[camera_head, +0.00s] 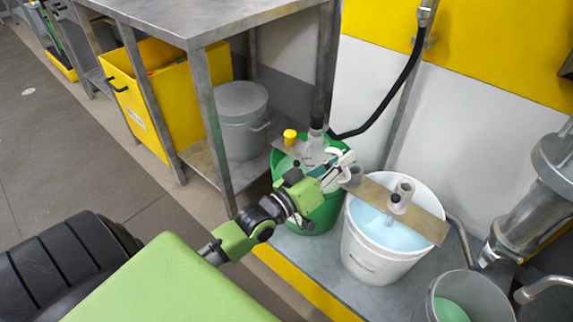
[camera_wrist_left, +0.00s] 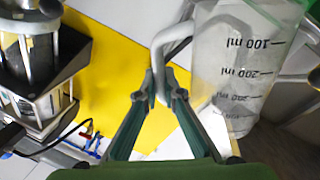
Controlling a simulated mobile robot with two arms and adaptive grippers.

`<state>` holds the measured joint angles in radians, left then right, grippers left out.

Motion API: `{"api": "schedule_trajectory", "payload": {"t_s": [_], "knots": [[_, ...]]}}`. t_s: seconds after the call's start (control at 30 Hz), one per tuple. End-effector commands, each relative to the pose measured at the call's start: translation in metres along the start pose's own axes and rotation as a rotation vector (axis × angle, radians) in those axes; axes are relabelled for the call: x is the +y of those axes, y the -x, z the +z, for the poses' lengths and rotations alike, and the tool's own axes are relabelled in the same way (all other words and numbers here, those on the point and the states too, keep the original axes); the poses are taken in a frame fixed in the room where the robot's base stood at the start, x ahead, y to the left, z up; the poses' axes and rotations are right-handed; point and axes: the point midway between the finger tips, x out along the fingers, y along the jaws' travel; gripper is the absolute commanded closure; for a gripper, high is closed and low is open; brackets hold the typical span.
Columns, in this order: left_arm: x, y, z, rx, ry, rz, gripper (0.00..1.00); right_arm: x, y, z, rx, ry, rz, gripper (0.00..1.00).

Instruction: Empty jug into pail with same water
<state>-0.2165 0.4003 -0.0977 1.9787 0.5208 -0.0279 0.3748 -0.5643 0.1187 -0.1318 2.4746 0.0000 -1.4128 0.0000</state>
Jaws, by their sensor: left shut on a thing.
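My left gripper (camera_head: 338,168) is shut on the handle of a translucent measuring jug (camera_head: 314,150), above the green pail (camera_head: 318,218). In the left wrist view the fingers (camera_wrist_left: 162,88) close on the pale handle, and the jug (camera_wrist_left: 236,65) shows ml marks. I cannot tell if water is in it. The arm hides part of the green pail, and its contents look greenish. A white pail (camera_head: 368,262) to the right holds light blue water (camera_head: 385,232). A grey bucket (camera_head: 488,292) at the lower right holds green liquid (camera_head: 451,310). My right gripper is not in view.
A board (camera_head: 425,222) with a pale fitting (camera_head: 402,193) lies across the white pail. A black hose (camera_head: 398,88) hangs behind. A metal table (camera_head: 190,18) with a lidded pot (camera_head: 240,115) below stands left. A yellow-topped item (camera_head: 290,136) stands behind the green pail.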

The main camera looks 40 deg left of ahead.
Motion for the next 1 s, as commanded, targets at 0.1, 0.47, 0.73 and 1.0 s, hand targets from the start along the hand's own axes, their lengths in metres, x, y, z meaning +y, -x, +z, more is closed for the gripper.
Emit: {"api": "schedule_trajectory", "payload": {"t_s": [0.1, 0.47, 0.73, 1.0], "knots": [[0.003, -0.001, 0.001, -0.003, -0.02, 0.001, 1.0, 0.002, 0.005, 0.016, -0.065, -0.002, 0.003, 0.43], [0.019, -0.004, 0.016, -0.042, -0.208, 0.0, 1.0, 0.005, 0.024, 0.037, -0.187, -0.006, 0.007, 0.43], [0.025, -0.005, 0.026, -0.062, -0.317, 0.001, 1.0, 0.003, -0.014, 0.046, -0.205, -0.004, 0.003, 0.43], [0.026, -0.005, 0.045, -0.089, -0.449, 0.002, 1.0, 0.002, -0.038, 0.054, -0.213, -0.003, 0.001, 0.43]]}}
